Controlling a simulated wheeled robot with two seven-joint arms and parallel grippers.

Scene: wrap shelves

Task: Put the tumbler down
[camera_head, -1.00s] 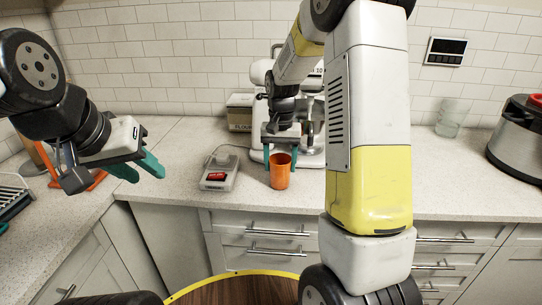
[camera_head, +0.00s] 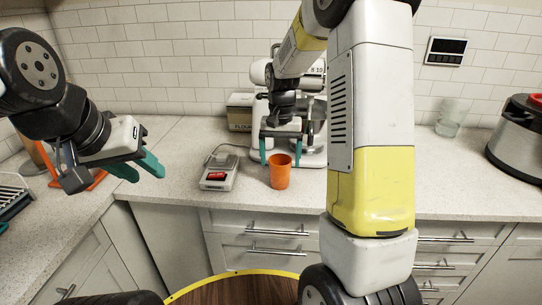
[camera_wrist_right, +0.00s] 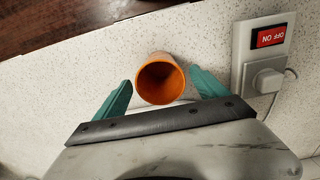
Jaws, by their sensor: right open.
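An orange tumbler (camera_head: 280,172) stands upright on the speckled counter, in front of the white machine. In the right wrist view the tumbler (camera_wrist_right: 160,79) shows its open, empty mouth. My right gripper (camera_head: 281,152) is open, with its teal fingers apart just behind and above the tumbler. In the right wrist view the fingers of the right gripper (camera_wrist_right: 160,85) stand to either side of the tumbler with gaps between. My left gripper (camera_head: 140,166) hangs over the left counter, its teal fingers apart, holding nothing visible.
A switch box (camera_head: 219,172) with a red switch sits left of the tumbler. The white machine (camera_head: 312,140) and a flour box (camera_head: 240,112) stand behind. A clear glass (camera_head: 452,118) and a steel pot (camera_head: 518,138) are at the right. Free counter lies between tumbler and pot.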

